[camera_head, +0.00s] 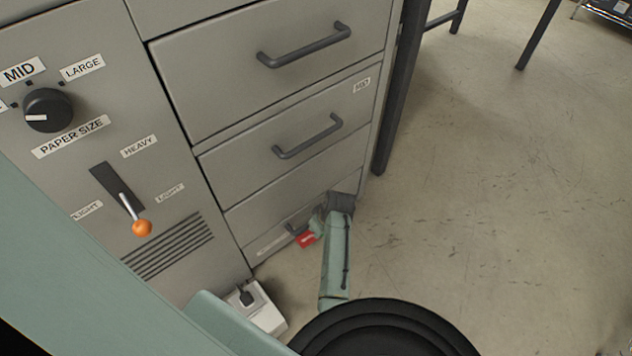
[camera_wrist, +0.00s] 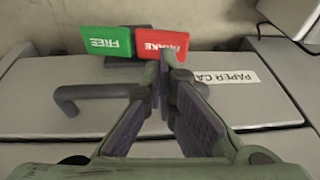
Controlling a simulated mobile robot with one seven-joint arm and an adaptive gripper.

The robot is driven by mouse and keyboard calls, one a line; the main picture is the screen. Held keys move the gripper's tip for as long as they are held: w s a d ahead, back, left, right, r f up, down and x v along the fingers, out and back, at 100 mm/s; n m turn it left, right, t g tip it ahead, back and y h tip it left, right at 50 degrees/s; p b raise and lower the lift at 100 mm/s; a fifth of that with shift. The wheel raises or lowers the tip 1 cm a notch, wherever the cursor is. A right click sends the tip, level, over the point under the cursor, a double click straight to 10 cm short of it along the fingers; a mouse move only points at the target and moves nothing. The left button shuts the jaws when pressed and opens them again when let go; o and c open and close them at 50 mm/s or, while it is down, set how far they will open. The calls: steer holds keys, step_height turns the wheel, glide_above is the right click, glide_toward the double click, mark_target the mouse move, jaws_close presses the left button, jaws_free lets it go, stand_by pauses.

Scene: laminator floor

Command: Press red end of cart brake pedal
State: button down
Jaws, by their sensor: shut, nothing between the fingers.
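The brake pedal shows in the wrist view with a green FREE end (camera_wrist: 100,41) on the left and a red BRAKE end (camera_wrist: 150,41) beside it, lettering upside down. My gripper (camera_wrist: 167,66) is shut and empty, with its fingertips at the lower edge of the red end and partly in front of it. I cannot tell whether they touch it. In the head view, the red end (camera_head: 306,240) shows low by the bottom drawer, just left of my gripper (camera_head: 317,224). The green end is not clearly visible there.
A drawer handle (camera_wrist: 110,94) and a paper label (camera_wrist: 223,77) lie close to my fingers. Grey drawers (camera_head: 270,75) rise above the pedal. A white box with a black switch (camera_head: 256,308) stands on the floor to the left. The floor (camera_head: 480,220) at right is clear.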

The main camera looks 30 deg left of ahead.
mark_target(309, 238)
steer(key=b+x, duration=0.1)
steer(key=x, duration=0.6)
steer(key=shift+a+f, duration=0.15)
steer(key=shift+f, duration=0.05)
